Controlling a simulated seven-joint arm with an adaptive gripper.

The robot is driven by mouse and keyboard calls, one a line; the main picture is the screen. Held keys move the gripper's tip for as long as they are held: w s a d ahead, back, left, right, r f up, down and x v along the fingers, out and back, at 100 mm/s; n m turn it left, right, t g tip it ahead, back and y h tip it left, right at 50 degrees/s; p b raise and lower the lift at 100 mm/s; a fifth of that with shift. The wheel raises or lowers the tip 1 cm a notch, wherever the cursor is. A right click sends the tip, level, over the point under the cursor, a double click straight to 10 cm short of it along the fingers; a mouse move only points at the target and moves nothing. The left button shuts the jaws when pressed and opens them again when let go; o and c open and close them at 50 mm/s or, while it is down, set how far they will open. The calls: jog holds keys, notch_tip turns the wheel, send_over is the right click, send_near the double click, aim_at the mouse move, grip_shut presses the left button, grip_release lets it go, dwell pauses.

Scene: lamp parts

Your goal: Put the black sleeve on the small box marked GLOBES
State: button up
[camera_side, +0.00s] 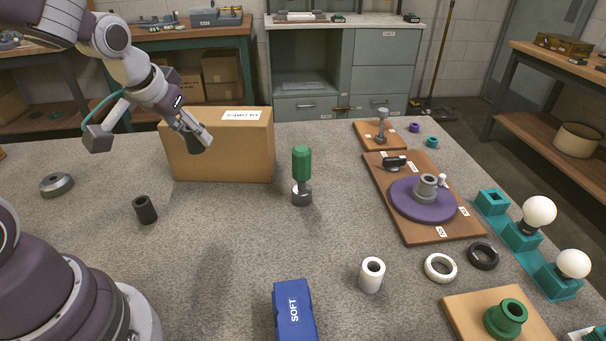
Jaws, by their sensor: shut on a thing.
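A cardboard box (222,155) stands at the back left of the table; its white label is too small to read surely. My gripper (196,142) is in front of the box's upper left part, seen from the side. It is shut on a small dark cylindrical piece (190,143), partly hidden by the fingers, which looks like a black sleeve. Whether it touches the box cannot be told. Another black sleeve (145,209) stands slightly tilted in view on the table, in front of the box and to the left, apart from the gripper.
A grey metal ring part (56,185) lies far left. A green-handled tool (302,175) stands right of the box. A white sleeve (371,275), a blue SOFT box (294,310) and wooden boards (420,225) with lamp parts occupy the right. The middle of the table is mostly clear.

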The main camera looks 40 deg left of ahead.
jog(key=s+a+r+n+y, duration=0.1)
jog(key=s+a+r+n, duration=0.1)
jog(key=a+r+n, duration=0.15)
send_over(220, 111)
jog(key=s+d, duration=0.1)
jog(key=s, duration=0.1)
jog(key=shift+d+f+m, duration=0.1)
jog(key=shift+f+m, duration=0.35)
jog(key=shift+f, duration=0.4)
jog(key=shift+w+f, duration=0.15)
jog(key=shift+w, duration=0.1)
jog(key=shift+f, duration=1.6)
jog(key=shift+f, duration=0.1)
jog(key=o, duration=0.9)
